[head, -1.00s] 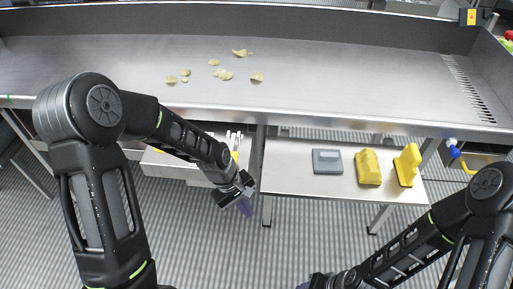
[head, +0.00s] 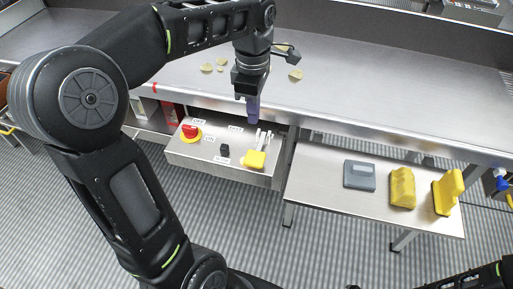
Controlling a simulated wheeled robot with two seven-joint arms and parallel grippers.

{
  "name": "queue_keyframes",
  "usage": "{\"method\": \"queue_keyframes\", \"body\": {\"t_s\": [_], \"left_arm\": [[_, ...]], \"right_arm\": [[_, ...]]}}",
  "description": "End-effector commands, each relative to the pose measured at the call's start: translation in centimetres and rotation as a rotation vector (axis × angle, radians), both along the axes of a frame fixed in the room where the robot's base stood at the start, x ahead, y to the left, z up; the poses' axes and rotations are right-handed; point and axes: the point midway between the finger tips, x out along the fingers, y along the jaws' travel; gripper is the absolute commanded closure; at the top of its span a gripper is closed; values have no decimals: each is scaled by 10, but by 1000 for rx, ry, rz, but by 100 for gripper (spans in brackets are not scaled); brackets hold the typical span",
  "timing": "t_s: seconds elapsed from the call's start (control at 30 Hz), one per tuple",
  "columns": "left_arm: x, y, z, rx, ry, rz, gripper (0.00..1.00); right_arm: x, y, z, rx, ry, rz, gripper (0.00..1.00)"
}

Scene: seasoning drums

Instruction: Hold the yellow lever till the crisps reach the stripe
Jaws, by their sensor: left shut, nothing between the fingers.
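The yellow lever (head: 255,159) is on the grey control box (head: 205,155) below the steel table's front edge. Pale metal rods stand just behind its yellow handle. My left gripper (head: 252,108) is shut and empty, pointing down above and behind the lever, apart from it. Several crisps lie on the steel table; one crisp (head: 295,75) is right of my left gripper, and others are partly hidden by my arm.
The box also has a red knob (head: 191,131) on a yellow ring and a black knob (head: 224,150). A low side table (head: 330,197) holds a grey device (head: 359,175) and two yellow objects. The long steel table (head: 400,105) overhangs the box.

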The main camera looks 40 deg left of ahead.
Motion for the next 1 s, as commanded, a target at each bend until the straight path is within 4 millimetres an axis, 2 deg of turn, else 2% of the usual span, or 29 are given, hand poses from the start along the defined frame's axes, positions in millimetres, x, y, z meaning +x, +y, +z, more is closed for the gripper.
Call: {"method": "queue_keyframes", "body": {"t_s": [0.17, 0.37, 0.8, 1.0], "left_arm": [[0, 0, -5, -1, 2, -1, 100], [-1, 0, -27, 0, 4, -2, 100], [-1, -1, -111, -2, 6, -2, 100], [0, 0, -135, -1, 3, -3, 100]], "right_arm": [[0, 0, 0, 0, 0, 0, 56], [0, 0, 1, 0, 0, 0, 56], [0, 0, 8, 0, 0, 0, 56], [0, 0, 11, 0, 1, 0, 56]]}}
